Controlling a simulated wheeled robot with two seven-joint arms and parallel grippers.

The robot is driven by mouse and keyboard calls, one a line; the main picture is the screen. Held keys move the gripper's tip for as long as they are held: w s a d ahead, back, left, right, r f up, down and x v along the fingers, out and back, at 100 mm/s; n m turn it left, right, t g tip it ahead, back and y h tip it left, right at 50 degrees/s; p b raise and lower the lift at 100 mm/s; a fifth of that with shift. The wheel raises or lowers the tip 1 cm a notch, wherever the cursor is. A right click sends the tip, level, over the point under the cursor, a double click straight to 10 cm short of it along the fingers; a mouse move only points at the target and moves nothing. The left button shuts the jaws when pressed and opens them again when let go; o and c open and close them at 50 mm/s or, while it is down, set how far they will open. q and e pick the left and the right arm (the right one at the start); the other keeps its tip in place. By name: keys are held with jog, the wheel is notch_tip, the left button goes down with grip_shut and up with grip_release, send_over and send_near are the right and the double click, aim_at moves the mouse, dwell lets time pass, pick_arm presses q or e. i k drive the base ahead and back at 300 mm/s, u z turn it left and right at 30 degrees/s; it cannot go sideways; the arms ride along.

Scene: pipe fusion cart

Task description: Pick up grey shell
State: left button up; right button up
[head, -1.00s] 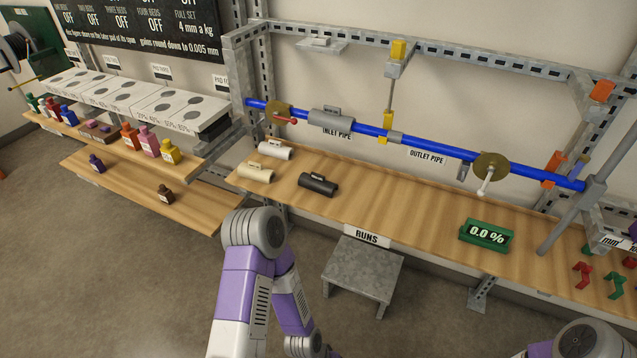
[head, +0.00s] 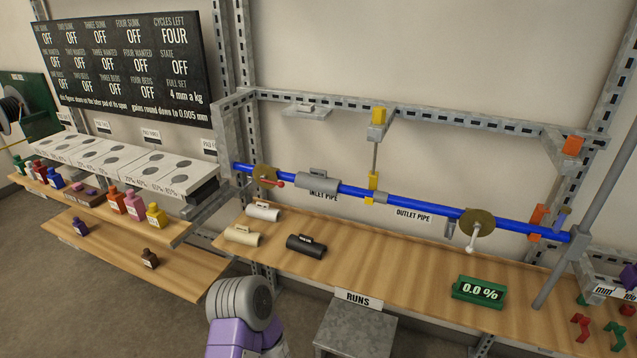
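A grey shell (head: 317,181) with a handle-like ridge on top sits on the blue pipe (head: 350,190), in the part labelled inlet pipe. Three loose shells lie on the wooden bench below it: a white one (head: 262,212), a cream one (head: 242,235) and a black one (head: 306,245). A purple and grey link of my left arm shows at the bottom, in front of the bench. Neither of my grippers is in view.
The pipe also carries brass discs, a red-handled valve (head: 268,182) and a yellow clamp (head: 373,187). A grey step (head: 355,330) stands in front. Bottles line the left shelf.

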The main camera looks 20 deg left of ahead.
aim_at(317, 180)
jog(key=u, duration=0.55)
jog(key=i, duration=0.5)
jog(key=u, duration=0.5)
